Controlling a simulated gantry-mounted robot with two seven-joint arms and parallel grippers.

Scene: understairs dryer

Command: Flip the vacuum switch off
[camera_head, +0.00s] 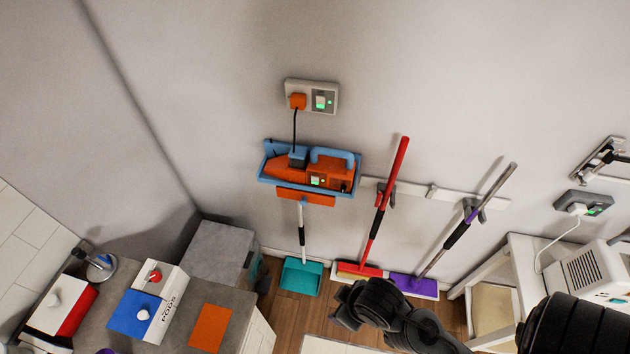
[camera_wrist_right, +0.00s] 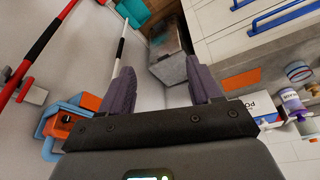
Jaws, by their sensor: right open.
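An orange handheld vacuum (camera_head: 330,172) sits in a blue wall holder (camera_head: 268,178), high on the wall. A small light switch (camera_head: 316,181) with a green glow is on its front. The vacuum also shows at the lower left of the right wrist view (camera_wrist_right: 60,128). Above it, a wall socket (camera_head: 328,110) holds an orange plug (camera_head: 298,101) and a rocker with green lights. My right gripper (camera_wrist_right: 162,82) is open and empty, with the vacuum off to its left in its wrist view. In the head view the right gripper (camera_head: 350,302) is low, below and right of the vacuum.
A red mop (camera_head: 389,190) and a purple-headed mop (camera_head: 470,216) hang from a wall rail right of the vacuum. A teal dustpan (camera_head: 301,275) is below. A counter with boxes is at lower left. A white appliance (camera_head: 590,275) is at right.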

